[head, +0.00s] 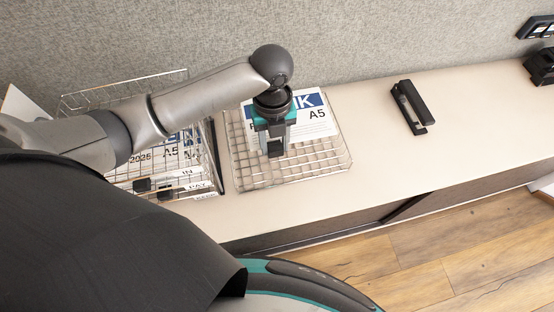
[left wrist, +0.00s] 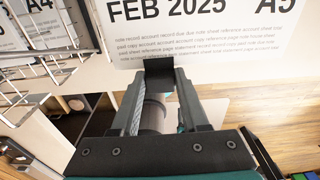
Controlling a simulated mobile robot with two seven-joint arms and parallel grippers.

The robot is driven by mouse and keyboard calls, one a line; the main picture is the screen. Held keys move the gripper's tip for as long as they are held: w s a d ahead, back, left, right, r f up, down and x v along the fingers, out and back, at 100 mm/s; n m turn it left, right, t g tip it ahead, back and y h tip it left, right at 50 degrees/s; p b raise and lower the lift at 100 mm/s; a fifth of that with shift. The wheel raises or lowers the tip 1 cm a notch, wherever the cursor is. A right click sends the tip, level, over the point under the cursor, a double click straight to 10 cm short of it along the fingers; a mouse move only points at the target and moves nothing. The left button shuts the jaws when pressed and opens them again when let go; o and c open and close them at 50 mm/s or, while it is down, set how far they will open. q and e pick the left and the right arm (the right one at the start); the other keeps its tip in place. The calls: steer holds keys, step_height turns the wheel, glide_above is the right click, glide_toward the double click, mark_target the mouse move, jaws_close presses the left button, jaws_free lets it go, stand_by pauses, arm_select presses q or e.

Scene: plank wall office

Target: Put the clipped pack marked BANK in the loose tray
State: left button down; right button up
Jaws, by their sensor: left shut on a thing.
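The BANK pack (head: 315,124) is a white sheet pack with a blue header band; "NK" and "A5" show in the head view, the rest hidden behind my gripper. In the left wrist view the pack (left wrist: 215,40) reads "FEB 2025" and "A5". My left gripper (head: 276,148) is shut on the pack at its black clip (left wrist: 158,72), pointing down. The loose tray (head: 300,175) is a shallow wire tray; the pack is over it, within its outline. I cannot tell whether the pack touches the tray's floor. My right gripper is not in view.
A wire rack (head: 212,165) with more clipped packs and labels such as "IN" and "PAY" stands just left of the tray, partly behind my arm. A black stapler-like tool (head: 412,108) lies to the right. The cabinet top (head: 375,150) between them is clear. A grey panel (head: 380,35) rises behind.

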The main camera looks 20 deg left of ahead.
arm_select(q)
steer(key=b, duration=0.2)
glide_above(275, 177)
step_height(275, 177, down, 11)
steer(key=shift+r, duration=0.1)
step_height(275, 177, down, 4)
steer(key=shift+f+b, duration=0.2)
steer(key=shift+b, duration=0.5)
steer(key=shift+w, duration=0.1)
steer(key=shift+f, duration=0.15)
steer(key=shift+c, duration=2.1)
jaws_free()
steer(key=r+p, duration=0.1)
steer(key=r, duration=0.3)
steer(key=r+p, duration=0.1)
steer(key=r, duration=0.3)
steer(key=r+p, duration=0.1)
steer(key=r, duration=0.3)
steer(key=shift+w+a+r, duration=0.2)
steer(key=shift+w, duration=0.1)
